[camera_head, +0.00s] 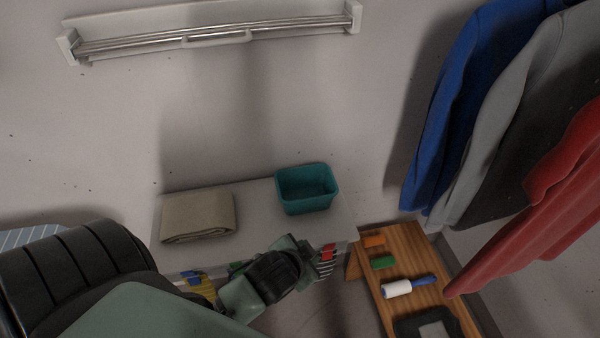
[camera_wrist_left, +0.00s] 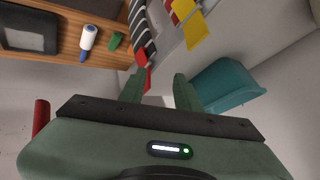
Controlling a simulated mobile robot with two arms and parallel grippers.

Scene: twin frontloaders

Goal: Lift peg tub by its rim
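The peg tub is a teal open-topped box (camera_head: 307,190) standing on the right end of a pale grey ledge (camera_head: 252,205) against the wall. In the left wrist view the teal tub (camera_wrist_left: 226,84) is to the right of the fingers. My left gripper (camera_head: 312,256) is in front of the ledge, below the tub in the head view. In the left wrist view its two fingers (camera_wrist_left: 160,82) are apart with nothing held between them; the tub is not between them. The tub's inside looks dark and its contents cannot be made out. My right gripper is not in view.
A folded beige cloth (camera_head: 198,215) lies left of the tub. Striped, red and yellow items hang at the ledge's front near my gripper. A wooden bench (camera_head: 412,262) holds a lint roller (camera_head: 405,288) and small blocks. Garments (camera_head: 500,110) hang at right.

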